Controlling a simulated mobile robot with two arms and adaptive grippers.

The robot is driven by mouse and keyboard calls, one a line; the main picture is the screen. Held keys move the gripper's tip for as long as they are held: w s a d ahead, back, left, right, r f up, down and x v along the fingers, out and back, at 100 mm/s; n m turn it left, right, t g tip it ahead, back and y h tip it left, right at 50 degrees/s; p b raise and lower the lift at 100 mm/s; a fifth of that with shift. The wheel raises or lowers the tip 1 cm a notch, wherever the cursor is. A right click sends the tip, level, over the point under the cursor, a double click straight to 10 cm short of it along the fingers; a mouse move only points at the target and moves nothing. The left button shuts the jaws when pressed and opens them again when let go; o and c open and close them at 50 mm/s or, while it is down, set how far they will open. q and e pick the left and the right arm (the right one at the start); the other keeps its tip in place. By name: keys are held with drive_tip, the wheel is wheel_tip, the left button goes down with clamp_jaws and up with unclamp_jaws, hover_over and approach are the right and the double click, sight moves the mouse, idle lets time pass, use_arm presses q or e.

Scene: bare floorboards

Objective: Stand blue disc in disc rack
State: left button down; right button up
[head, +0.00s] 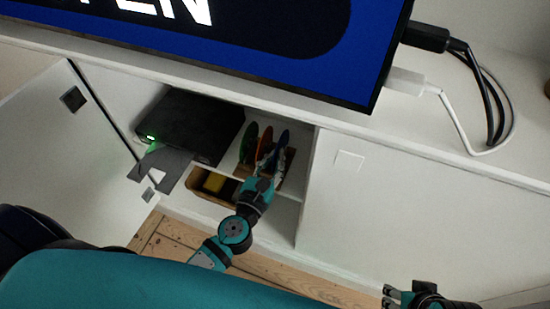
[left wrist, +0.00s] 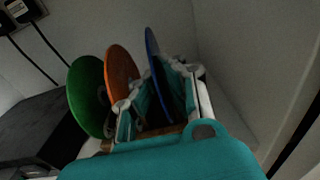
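The blue disc (head: 283,138) stands on edge at the right of the row in the brown disc rack (head: 289,168). In the left wrist view the blue disc (left wrist: 157,72) stands between the spread fingers of my left gripper (left wrist: 160,98), with a gap to the left finger. The rack's brown wood (left wrist: 160,131) shows only in part behind the fingers. In the head view my left gripper (head: 267,170) is at the front of the rack, open. My right gripper (head: 389,295) is at the bottom right edge, empty, its fingertips apart.
An orange disc (head: 264,144) and a green disc (head: 248,143) stand left of the blue one. A black box (head: 190,122) with a green light lies left on the shelf. A cabinet wall (head: 307,180) bounds the right. A screen (head: 330,75) stands above.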

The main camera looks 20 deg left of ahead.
idle(0.9)
use_arm(q)
drive_tip(key=c, duration=1.4)
unclamp_jaws()
drive_tip(key=s, duration=1.2)
drive_tip(key=shift+a+r, duration=0.3)
drive_tip(key=shift+a, duration=0.05)
